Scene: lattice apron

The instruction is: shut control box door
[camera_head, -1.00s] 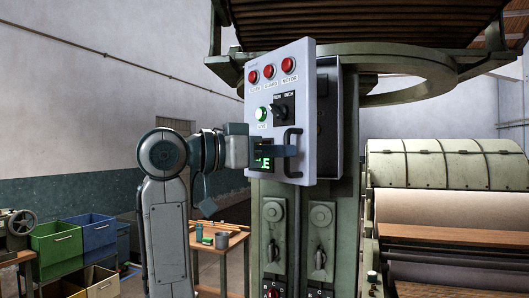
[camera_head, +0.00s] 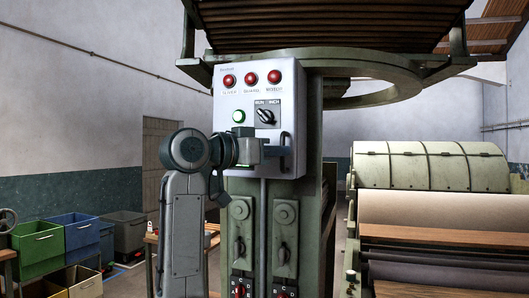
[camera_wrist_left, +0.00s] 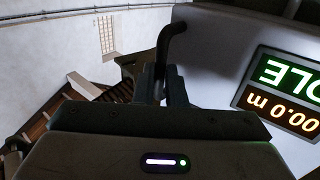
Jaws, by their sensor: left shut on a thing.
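The control box door (camera_head: 230,109) is a light grey panel with three red lamps, a green button (camera_head: 238,116) and a black selector switch (camera_head: 265,116). It faces me almost squarely in the head view. I cannot tell whether a thin gap stays behind it. Its dark bar handle (camera_head: 287,142) is at the lower right, and it also shows in the wrist view (camera_wrist_left: 172,42). My left gripper (camera_head: 277,151) is shut on the handle, its fingers (camera_wrist_left: 164,85) around the bar. My left arm hides most of the lit display, which shows in the wrist view (camera_wrist_left: 285,92).
A green machine column (camera_head: 262,215) with latches stands below the box. A large curved frame (camera_head: 395,90) hangs overhead. Rollers under a pale green cover (camera_head: 432,168) stand at the right. Green and blue bins (camera_head: 38,246) and a low table are at the left.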

